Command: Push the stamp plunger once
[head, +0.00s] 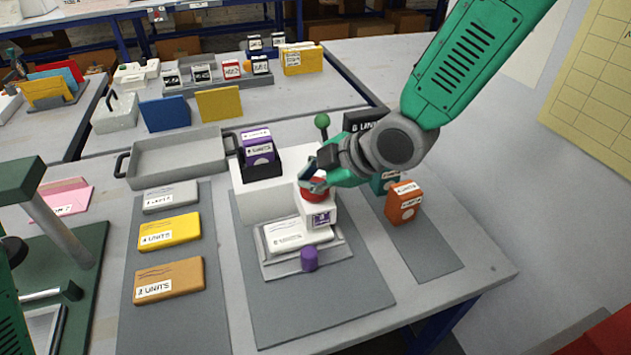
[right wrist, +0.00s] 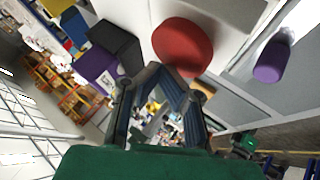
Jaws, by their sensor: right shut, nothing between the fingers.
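The stamp machine is a white body (head: 245,199) on a grey mat, with a red round plunger (head: 313,193) on top of its front head. The plunger also shows as a red disc in the right wrist view (right wrist: 183,46). My right gripper (head: 309,183) is shut and empty, with its fingertips at the plunger; the wrist view shows the fingers (right wrist: 170,84) right beside the disc. I cannot tell whether they touch it. A white labelled packet (head: 290,235) lies on the plate under the head. A purple knob (head: 309,259) stands at the plate's front. My left gripper is not in view.
Yellow (head: 169,231) and brown (head: 169,280) packets lie on the left mat. An empty grey tray (head: 180,158) stands behind them. An orange box (head: 404,203) stands right of the machine. A green-topped lever (head: 322,121) rises behind it. The table's front right is clear.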

